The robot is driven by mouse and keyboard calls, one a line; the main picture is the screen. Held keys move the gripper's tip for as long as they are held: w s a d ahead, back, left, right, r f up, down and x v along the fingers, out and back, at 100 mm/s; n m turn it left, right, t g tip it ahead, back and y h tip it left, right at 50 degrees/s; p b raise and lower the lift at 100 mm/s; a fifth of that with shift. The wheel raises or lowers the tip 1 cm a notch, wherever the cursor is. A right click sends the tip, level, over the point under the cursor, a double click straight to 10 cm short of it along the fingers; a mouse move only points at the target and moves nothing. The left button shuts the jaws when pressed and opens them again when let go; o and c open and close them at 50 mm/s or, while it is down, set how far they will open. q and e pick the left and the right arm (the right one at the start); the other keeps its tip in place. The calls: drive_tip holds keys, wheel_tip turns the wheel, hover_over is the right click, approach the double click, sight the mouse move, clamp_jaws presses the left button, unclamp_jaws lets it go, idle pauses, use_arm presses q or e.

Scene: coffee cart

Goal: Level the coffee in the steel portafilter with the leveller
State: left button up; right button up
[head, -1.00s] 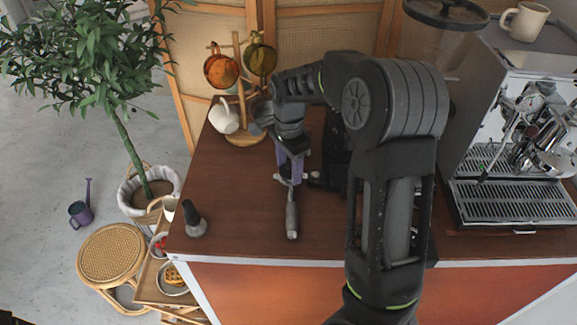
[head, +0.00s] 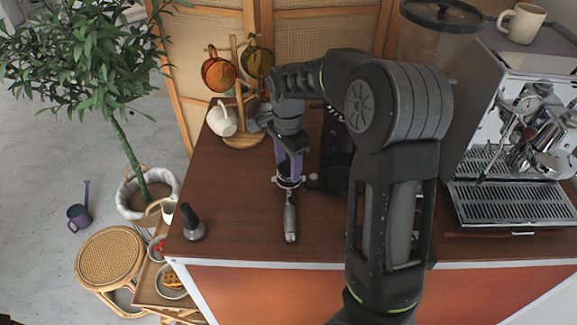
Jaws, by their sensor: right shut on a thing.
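The steel portafilter (head: 290,220) lies on the wooden counter, its handle pointing toward me. Its basket end is beneath my right gripper (head: 289,170). The right gripper comes down from above, shut, with purple parts showing at its fingers. It is shut on the leveller, which is mostly hidden between the fingers and the basket. I cannot tell whether the leveller touches the coffee; the coffee is hidden. My left gripper is not in view.
A dark-handled tamper-like tool (head: 193,223) stands at the counter's left front edge. A mug tree (head: 240,110) with cups stands behind. The espresso machine (head: 515,140) is on the right. A black object (head: 335,150) is partly hidden behind my arm.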

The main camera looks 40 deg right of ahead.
drive_tip(key=shift+r, duration=0.6)
drive_tip(key=shift+r, duration=2.5)
drive_tip(key=shift+a, duration=0.1)
